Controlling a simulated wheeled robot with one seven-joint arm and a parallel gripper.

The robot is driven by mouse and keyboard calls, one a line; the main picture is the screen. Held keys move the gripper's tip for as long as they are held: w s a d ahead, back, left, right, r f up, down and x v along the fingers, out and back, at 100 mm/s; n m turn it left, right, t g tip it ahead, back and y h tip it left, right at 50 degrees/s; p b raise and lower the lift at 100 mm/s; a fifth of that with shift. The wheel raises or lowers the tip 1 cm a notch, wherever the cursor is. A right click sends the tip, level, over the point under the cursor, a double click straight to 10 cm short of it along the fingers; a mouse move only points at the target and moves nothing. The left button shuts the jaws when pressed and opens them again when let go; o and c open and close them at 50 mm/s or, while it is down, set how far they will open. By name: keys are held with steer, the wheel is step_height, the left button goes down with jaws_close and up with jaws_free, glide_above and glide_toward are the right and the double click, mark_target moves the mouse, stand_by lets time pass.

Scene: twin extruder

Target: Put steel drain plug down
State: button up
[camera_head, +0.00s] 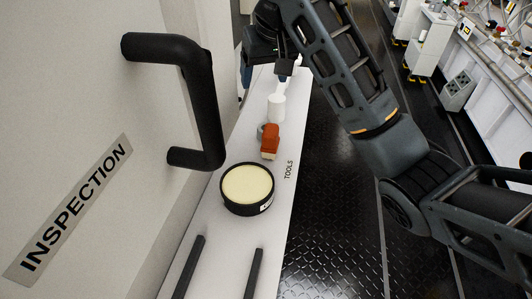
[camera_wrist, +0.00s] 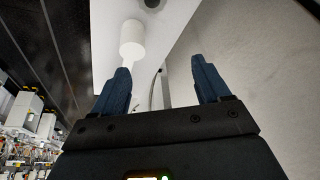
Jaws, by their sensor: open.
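My gripper (camera_wrist: 161,66) is open, with its two dark blue fingers wide apart and nothing clamped between them. In the head view my gripper (camera_head: 265,70) is at the far end of the white shelf (camera_head: 222,232), partly hidden by my arm. I cannot clearly make out the steel drain plug. A thin grey curved shape (camera_wrist: 153,92) shows between the fingers in the wrist view; I cannot tell what it is. A grey round piece (camera_head: 261,131) lies beside an orange-and-cream block (camera_head: 270,141) on the shelf.
A round black tub with cream contents (camera_head: 247,186) sits nearer. A black door handle (camera_head: 205,110) juts out from the INSPECTION panel (camera_head: 70,205) over the shelf's left side.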

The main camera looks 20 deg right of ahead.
steer(key=s+f+b, duration=0.1)
steer(key=f+b, duration=0.1)
steer(key=s+f+b, duration=0.1)
steer(key=f+b, duration=0.1)
steer(key=f, duration=0.1)
steer(key=s+a+f+b, duration=0.1)
steer(key=f+b, duration=0.1)
steer(key=f, duration=0.1)
steer(key=shift+s+f, duration=0.1)
steer(key=shift+s, duration=0.15)
steer(key=x, duration=0.1)
steer(key=b+x, duration=0.1)
steer(key=x, duration=0.2)
steer(key=shift+s+d, duration=0.1)
steer(key=shift+d, duration=0.2)
steer(key=shift+w+f+b, duration=0.3)
steer(key=shift+f, duration=0.35)
